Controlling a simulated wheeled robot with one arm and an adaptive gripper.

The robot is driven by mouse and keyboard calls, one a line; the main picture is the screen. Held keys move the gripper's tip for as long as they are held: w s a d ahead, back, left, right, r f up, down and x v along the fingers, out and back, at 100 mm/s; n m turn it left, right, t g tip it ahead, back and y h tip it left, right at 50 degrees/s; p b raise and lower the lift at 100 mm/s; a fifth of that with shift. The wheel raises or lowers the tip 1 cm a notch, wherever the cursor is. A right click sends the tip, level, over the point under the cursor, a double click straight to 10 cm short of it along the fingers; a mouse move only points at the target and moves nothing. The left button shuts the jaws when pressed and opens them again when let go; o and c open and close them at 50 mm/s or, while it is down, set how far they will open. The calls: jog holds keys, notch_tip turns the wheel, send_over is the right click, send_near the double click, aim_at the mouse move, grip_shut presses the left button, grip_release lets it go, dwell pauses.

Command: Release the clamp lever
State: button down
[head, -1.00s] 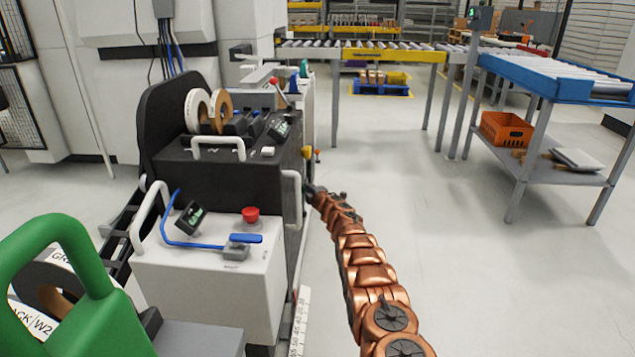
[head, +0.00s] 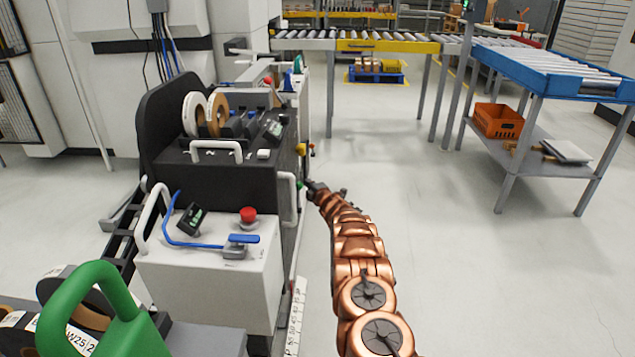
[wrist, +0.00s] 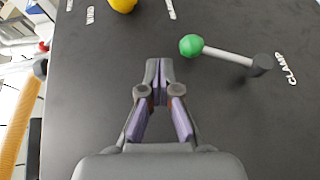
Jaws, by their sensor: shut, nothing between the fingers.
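The clamp lever (wrist: 228,55) shows in the wrist view as a grey rod with a green ball knob at its left end and a dark pivot at its right end. The word CLAMP is printed beside the pivot on a dark panel (wrist: 85,100). My gripper (wrist: 159,66) is shut and empty, with its fingertips left of and a little below the green knob, apart from it in the picture. In the head view my gripper (head: 314,188) is beside the right side of the edge banding machine (head: 225,175), small and partly hard to make out.
A yellow knob (wrist: 123,5) is at the top of the panel. A white box (head: 205,290) with a red button and blue lever stands in front of the machine. A green handle (head: 85,310) is at lower left. Open floor (head: 430,220) lies right of my arm.

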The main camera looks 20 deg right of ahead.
jog(key=s+d+r, duration=0.1)
jog(key=s+r, duration=0.3)
jog(key=s, duration=0.2)
jog(key=shift+s+r, duration=0.2)
dwell(0.4)
dwell(0.4)
